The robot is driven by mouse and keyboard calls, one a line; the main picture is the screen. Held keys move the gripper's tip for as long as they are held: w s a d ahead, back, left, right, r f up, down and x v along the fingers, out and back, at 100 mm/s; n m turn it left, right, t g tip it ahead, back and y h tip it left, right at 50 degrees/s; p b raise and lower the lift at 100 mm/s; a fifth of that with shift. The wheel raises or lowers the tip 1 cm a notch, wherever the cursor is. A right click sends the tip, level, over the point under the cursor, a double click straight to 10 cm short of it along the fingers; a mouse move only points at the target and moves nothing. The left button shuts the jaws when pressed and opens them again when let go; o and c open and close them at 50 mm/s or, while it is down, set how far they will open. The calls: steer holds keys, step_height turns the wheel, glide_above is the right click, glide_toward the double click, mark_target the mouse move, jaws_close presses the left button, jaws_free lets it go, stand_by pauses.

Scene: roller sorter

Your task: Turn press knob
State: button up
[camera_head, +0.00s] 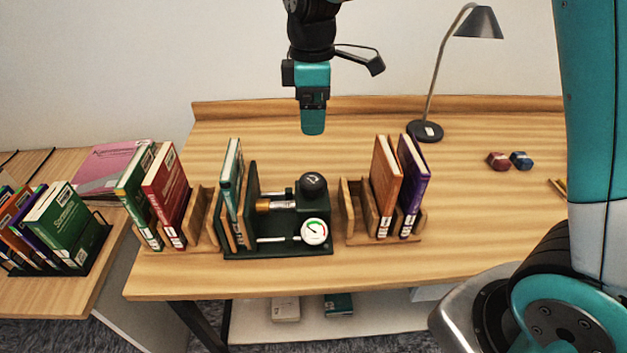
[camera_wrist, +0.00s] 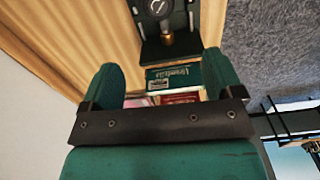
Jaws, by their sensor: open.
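The press (camera_head: 262,250) is a dark green frame on the wooden desk. Its round black knob (camera_head: 313,186) sits on top at the right, with a brass-coloured screw (camera_head: 270,204) to the left. A white gauge with a green arc (camera_head: 314,232) is on its front. A green book (camera_head: 231,178) stands upright in the press's left part. My gripper (camera_head: 313,130) hangs above and behind the knob, apart from it, open and empty. In the wrist view the knob (camera_wrist: 158,8) is at the top edge, partly cut off, beyond the open fingers (camera_wrist: 163,75).
Wooden book holders stand close on both sides: red and green books (camera_head: 165,195) at left, orange and purple books (camera_head: 386,185) at right. The desk behind the press is clear.

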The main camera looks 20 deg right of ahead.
mark_target(312, 179)
step_height(312, 179, down, 17)
steer(key=p, duration=0.3)
steer(key=shift+w+f, duration=0.15)
steer(key=shift+f, duration=0.05)
steer(key=shift+c, duration=0.2)
steer(key=c, duration=0.9)
